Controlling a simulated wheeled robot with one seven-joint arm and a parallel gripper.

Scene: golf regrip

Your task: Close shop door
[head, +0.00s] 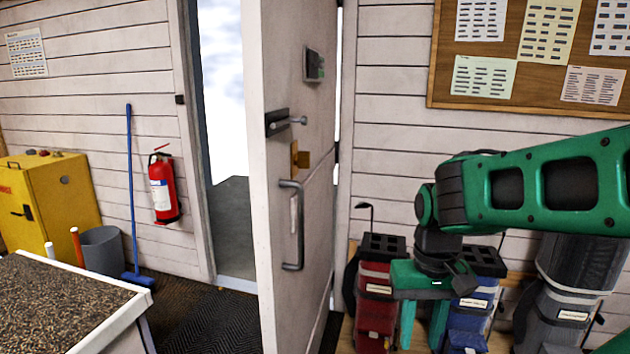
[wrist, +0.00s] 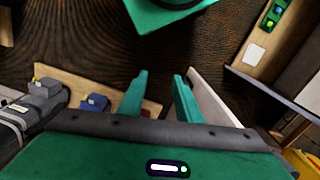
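The shop door (head: 309,180) is white-grey and stands ajar, swung inward, with bright daylight showing through the doorway (head: 225,120) on its left. In the wrist view my gripper (wrist: 160,95) is open with nothing between the fingers, and a pale edge, perhaps the door's, lies close to the right finger.
A red bag (head: 375,305), a blue bag (head: 478,300) and a grey bag (head: 570,290) stand along the right wall. A fire extinguisher (head: 162,187), blue broom (head: 131,190), grey bin (head: 103,250), yellow cabinet (head: 60,200) and gritty-topped bench (head: 65,305) are at left.

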